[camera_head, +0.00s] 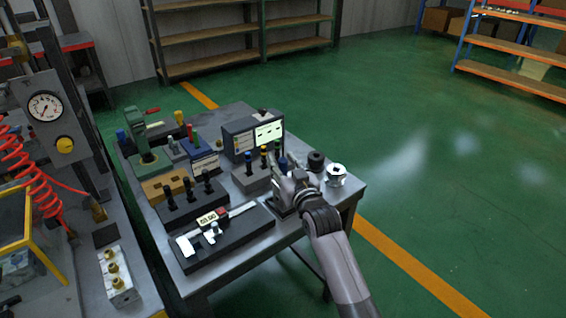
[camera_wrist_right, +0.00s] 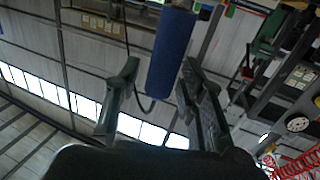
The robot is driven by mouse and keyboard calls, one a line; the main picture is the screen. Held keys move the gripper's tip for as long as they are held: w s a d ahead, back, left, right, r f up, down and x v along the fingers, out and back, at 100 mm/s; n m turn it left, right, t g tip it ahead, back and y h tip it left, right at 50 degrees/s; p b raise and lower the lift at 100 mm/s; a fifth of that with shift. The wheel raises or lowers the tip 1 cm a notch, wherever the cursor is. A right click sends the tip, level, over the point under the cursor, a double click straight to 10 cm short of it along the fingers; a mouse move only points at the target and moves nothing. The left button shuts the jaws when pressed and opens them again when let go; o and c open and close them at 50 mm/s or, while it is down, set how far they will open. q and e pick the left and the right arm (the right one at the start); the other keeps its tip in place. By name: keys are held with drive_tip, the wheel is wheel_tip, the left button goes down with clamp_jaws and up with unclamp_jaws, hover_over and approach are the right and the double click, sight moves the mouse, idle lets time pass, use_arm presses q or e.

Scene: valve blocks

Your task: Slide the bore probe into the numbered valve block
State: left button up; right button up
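A blue cylindrical handle (camera_wrist_right: 172,50), which may be the bore probe's, stands between the fingers of my right gripper (camera_wrist_right: 158,92) in the right wrist view. A gap shows between it and the left finger; contact with the right finger is unclear. In the head view my right gripper (camera_head: 286,180) is at the table's right side, beside a blue-topped piece (camera_head: 283,163). A grey block (camera_head: 250,180) just left of it holds several colour-topped pins. I cannot read numbers on any block, so the numbered valve block is not certain. My left gripper is not in view.
The table (camera_head: 240,262) carries a digital caliper (camera_head: 212,232) in a black tray, a black rack (camera_head: 192,207) with three pegs, a display box (camera_head: 250,135), a black ring (camera_head: 316,160) and a shiny metal part (camera_head: 336,173). A gauge panel (camera_head: 48,110) stands left. The right floor is clear.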

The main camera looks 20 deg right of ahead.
drive_tip(key=shift+r, duration=0.55)
drive_tip(key=s, duration=1.2)
drive_tip(key=shift+d, duration=0.4)
